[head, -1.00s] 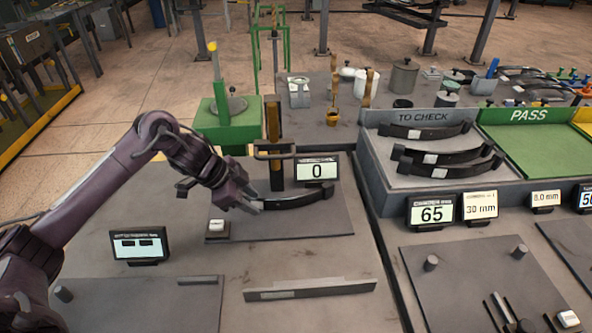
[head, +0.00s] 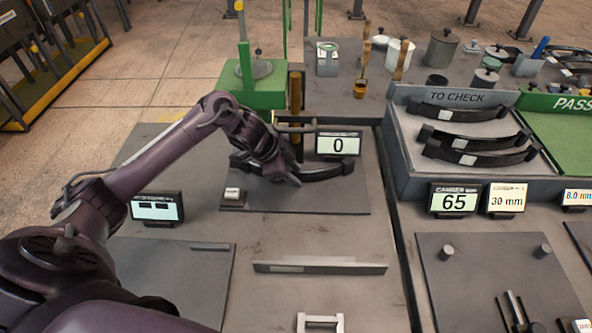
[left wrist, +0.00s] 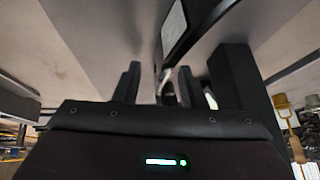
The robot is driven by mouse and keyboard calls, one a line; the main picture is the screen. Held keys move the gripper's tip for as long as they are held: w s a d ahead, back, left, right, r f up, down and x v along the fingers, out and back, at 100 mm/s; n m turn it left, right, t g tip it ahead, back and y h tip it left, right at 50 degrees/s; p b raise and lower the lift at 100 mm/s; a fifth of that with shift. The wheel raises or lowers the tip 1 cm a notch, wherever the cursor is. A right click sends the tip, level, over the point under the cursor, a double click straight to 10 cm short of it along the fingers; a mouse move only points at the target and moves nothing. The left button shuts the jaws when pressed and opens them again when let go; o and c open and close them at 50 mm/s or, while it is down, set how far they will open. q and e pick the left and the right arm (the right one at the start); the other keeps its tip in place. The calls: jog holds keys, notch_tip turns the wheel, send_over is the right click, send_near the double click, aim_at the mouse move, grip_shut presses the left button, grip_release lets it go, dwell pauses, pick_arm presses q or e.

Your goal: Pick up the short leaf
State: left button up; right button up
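A dark curved leaf (head: 325,172) lies on the grey plate (head: 345,200) in front of the display reading 0. My left gripper (head: 290,181) is at this leaf, near its middle, and hides part of it. In the left wrist view the two fingers (left wrist: 158,83) stand apart, with something dark between them. I cannot tell whether they touch the leaf. More dark curved leaves (head: 462,114) lie in the TO CHECK tray (head: 408,150). I cannot tell by sight which leaf is the short one. My right gripper is not in view.
A display reading 0 (head: 338,145) and a post (head: 295,95) stand close behind the gripper. A small white-topped block (head: 232,195) sits on the plate's left. A flat bar (head: 320,267) lies in front. Displays (head: 454,200) stand before the tray.

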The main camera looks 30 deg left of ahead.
pick_arm(q)
grip_shut()
jog(key=shift+w+r, duration=0.1)
jog(key=shift+r, duration=0.1)
dwell(0.3)
jog(key=shift+a+r, duration=0.1)
jog(key=shift+r, duration=0.05)
